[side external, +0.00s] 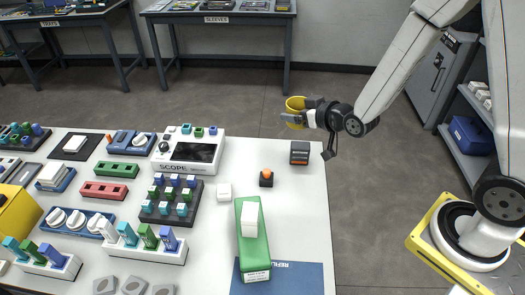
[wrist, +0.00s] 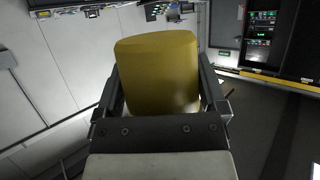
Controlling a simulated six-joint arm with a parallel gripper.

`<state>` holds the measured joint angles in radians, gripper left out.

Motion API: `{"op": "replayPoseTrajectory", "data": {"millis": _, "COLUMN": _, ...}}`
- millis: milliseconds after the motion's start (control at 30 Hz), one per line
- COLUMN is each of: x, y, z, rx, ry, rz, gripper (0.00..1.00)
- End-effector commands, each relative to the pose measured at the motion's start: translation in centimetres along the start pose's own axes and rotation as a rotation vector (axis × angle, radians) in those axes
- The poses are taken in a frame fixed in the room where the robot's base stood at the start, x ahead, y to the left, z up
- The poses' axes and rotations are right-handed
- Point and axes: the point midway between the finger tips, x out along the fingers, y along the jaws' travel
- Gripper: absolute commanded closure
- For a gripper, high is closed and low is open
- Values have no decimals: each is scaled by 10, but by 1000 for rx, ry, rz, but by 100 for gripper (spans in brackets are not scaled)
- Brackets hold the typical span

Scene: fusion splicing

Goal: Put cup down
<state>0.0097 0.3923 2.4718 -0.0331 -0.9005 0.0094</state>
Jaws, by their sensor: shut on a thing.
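A yellow cup (side external: 295,105) is held in my gripper (side external: 300,119), up in the air beyond the far right part of the white work table (side external: 313,205). My gripper is shut on the cup. In the wrist view the cup (wrist: 158,75) fills the middle, between the two dark fingers of my gripper (wrist: 160,95). The cup touches nothing else that I can see. Its inside is mostly hidden in the wrist view.
The table holds a scope box (side external: 188,152), a dark block (side external: 300,152), an orange button (side external: 267,177), a green box (side external: 253,245) and a blue mat (side external: 300,280). Racks of coloured pieces crowd the left. The table's right strip is mostly clear. Other tables stand behind.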

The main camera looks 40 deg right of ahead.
Motion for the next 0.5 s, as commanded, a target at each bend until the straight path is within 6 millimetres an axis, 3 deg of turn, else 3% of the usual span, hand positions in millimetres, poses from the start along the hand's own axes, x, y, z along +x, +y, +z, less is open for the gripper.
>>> {"op": "replayPoseTrajectory", "data": {"millis": 267, "x": 7, "y": -2, "z": 28, "rx": -35, "ry": -4, "rz": -88, "gripper": 78}}
{"op": "replayPoseTrajectory", "data": {"millis": 500, "x": 9, "y": -10, "z": 68, "rx": -87, "ry": -5, "rz": -218, "gripper": 78}}
